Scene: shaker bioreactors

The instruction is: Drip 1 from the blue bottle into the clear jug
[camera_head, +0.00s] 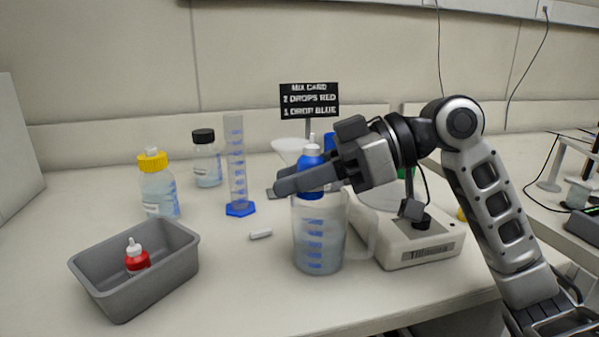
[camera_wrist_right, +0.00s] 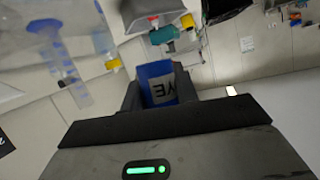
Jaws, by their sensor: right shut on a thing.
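The blue bottle (camera_head: 310,172) has a white nozzle cap and stands upright in my right gripper (camera_head: 304,180), which is shut on it. In the right wrist view the blue bottle (camera_wrist_right: 155,84) sits between the two fingers, with part of a white label showing. The clear jug (camera_head: 319,240), with blue marks and a handle on its right, stands on the bench. The bottle's lower end appears at the height of the jug's rim; whether it is over the mouth or behind it I cannot tell. My left gripper is not in view.
A grey bin (camera_head: 135,285) holds a red bottle (camera_head: 137,258). A yellow-capped bottle (camera_head: 158,187), black-capped jar (camera_head: 206,160) and measuring cylinder (camera_head: 237,170) stand at left. A white bench device (camera_head: 420,245) is right of the jug. A black card (camera_head: 309,100) lists red and blue drops.

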